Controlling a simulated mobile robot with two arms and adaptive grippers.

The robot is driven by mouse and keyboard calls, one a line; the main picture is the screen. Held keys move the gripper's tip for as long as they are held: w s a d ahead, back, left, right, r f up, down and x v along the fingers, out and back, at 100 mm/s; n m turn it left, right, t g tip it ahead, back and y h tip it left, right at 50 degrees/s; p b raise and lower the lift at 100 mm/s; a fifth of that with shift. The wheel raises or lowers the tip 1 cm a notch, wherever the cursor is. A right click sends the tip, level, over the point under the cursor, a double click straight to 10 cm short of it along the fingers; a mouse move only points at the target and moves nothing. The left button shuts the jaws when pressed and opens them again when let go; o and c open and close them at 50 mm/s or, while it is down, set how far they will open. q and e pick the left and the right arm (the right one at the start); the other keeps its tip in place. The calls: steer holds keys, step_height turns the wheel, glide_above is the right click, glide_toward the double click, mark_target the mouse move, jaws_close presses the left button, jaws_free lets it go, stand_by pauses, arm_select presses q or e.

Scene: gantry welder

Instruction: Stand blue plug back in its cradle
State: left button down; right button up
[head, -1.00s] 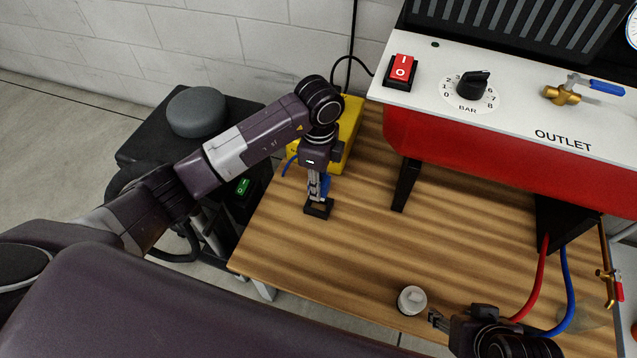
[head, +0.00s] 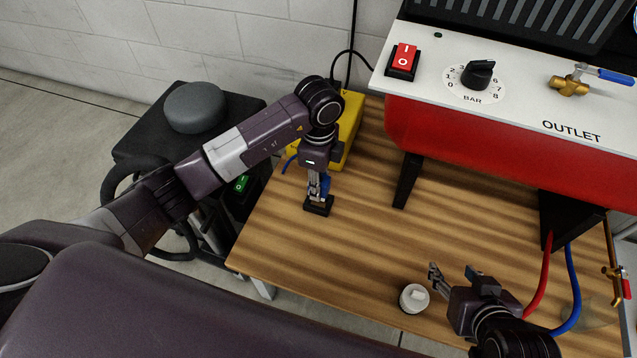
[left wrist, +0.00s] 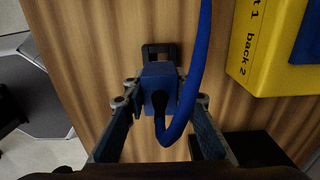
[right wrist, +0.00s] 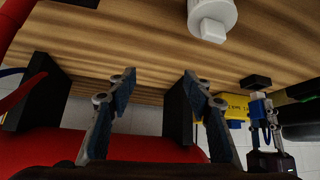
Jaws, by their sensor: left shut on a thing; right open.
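The blue plug (left wrist: 158,78) is between the fingers of my left gripper (left wrist: 165,92), which is shut on it, with a blue cable curving away. A small black cradle (left wrist: 159,50) lies just beyond the plug in the left wrist view. In the head view the plug (head: 325,186) is upright over the cradle (head: 319,207) on the wooden table. The right wrist view also shows the plug (right wrist: 257,97) close to the cradle (right wrist: 256,81); I cannot tell whether they touch. My right gripper (head: 453,272) is open and empty above the table's front right.
A yellow box (head: 350,124) stands behind my left gripper. A white round knob-like piece (head: 413,298) is near the front edge, left of my right gripper. The red machine (head: 470,135) on black legs fills the back right, with red and blue hoses. The table's middle is clear.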

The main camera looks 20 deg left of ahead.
arm_select(q)
steer(key=shift+f+b, duration=0.45)
steer(key=shift+f, duration=0.6)
steer(key=shift+f+b, duration=0.35)
steer(key=shift+f, duration=0.55)
arm_select(e)
steer(key=w+a+r+t+y, duration=0.1)
steer(key=w+a+r+t, duration=0.1)
steer(key=w+r+t, duration=0.2)
steer(key=shift+w+a+r+t, duration=0.35)
steer(key=shift+w+r+t, duration=0.05)
steer(key=shift+w+r, duration=1.15)
steer(key=shift+s, duration=0.1)
arm_select(q)
steer(key=c, duration=1.5)
jaws_free()
steer(key=shift+r, duration=0.1)
step_height(320, 180, up, 11)
steer(key=shift+w, duration=0.1)
steer(key=shift+r, duration=0.4)
